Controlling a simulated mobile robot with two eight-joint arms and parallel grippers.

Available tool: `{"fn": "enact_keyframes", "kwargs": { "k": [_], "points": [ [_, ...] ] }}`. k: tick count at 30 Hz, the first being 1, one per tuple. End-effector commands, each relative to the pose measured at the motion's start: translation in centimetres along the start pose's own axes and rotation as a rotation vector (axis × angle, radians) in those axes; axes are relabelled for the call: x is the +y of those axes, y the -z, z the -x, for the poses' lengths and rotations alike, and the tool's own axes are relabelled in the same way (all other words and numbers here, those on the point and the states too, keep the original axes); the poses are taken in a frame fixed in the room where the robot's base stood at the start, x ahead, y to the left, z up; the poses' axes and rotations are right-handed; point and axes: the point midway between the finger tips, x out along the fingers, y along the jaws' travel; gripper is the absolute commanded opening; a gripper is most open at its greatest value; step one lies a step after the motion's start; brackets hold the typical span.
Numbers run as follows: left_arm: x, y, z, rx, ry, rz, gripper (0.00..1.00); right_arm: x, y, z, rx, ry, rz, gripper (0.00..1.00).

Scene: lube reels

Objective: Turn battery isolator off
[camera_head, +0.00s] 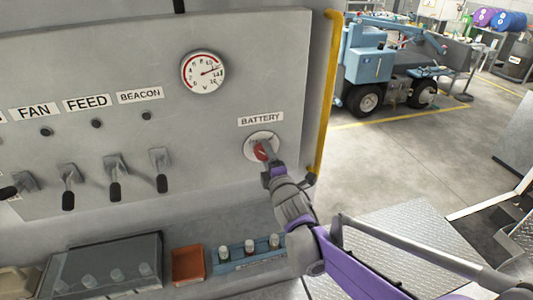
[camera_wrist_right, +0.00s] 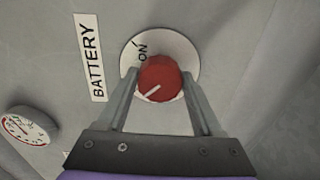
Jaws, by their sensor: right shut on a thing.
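The battery isolator is a red rotary knob (camera_wrist_right: 160,79) on a round white plate (camera_wrist_right: 189,52), mounted on the grey panel. In the right wrist view the plate shows "ON" with a tick beside it, and the knob has a white line on its face. The label "BATTERY" (camera_head: 261,119) is above the plate in the head view. My right gripper (camera_wrist_right: 160,90) has one finger on each side of the knob and is shut on it. In the head view the gripper (camera_head: 268,165) hides part of the knob (camera_head: 261,151). My left gripper is not in view.
A round gauge (camera_head: 203,72) and several toggle levers (camera_head: 115,178) are on the panel to the left. A red-brown tray (camera_head: 188,265) and a blue bottle rack (camera_head: 249,257) are below. A yellow rail (camera_head: 326,95) runs along the panel's right edge.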

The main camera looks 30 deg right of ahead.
Motion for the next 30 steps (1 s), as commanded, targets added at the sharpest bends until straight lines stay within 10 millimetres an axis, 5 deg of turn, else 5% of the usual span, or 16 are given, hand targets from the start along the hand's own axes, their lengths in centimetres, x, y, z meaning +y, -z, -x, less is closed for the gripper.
{"fn": "enact_keyframes", "kwargs": {
  "k": [14, 15, 19, 30],
  "points": [
    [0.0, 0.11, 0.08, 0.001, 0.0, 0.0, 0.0, 0.01, 0.0, -0.01, 0.0, -0.001, 0.018, 0.12],
    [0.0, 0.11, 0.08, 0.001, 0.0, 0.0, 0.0, 0.01, 0.0, -0.01, 0.0, -0.001, 0.018, 0.69],
    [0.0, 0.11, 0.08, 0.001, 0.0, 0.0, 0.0, 0.01, 0.0, -0.01, 0.0, -0.001, 0.016, 0.93],
    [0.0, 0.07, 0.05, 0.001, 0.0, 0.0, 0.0, -0.01, 0.0, 0.23, 0.0, 0.0, 0.014, 0.97]
  ]
}}
